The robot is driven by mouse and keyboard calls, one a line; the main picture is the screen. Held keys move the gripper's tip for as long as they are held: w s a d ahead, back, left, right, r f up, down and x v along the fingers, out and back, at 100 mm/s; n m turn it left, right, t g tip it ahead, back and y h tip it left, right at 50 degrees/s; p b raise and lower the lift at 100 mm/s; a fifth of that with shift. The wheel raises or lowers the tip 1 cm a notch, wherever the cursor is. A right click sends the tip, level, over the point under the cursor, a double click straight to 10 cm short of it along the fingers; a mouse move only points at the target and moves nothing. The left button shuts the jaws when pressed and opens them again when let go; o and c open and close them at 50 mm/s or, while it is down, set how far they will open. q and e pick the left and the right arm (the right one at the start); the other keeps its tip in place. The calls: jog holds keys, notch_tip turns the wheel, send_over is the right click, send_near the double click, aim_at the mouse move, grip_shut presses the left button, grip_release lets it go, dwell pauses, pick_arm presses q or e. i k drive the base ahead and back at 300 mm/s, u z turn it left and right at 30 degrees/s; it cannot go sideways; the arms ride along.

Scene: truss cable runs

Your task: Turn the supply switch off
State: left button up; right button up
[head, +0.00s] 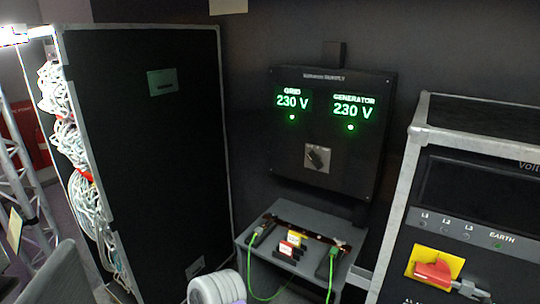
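The supply switch (317,157) is a dark rotary knob on a small light grey plate. It sits low on a black wall panel (345,185) whose heading ends in "SUPPLY". The knob is turned at a slant; its position marks are too small to read. Above it, the grid display (292,102) and the generator display (353,110) both read 230 V in green, each with a lit green lamp below.
A grey shelf (262,225) under the panel holds red and yellow items (292,245) and green leads (251,262). A tall black case (150,130) stands left.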

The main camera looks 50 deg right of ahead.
aim_at(316, 160)
jog(key=z, duration=0.6)
jog(key=i, duration=1.1)
jog(key=z, duration=1)
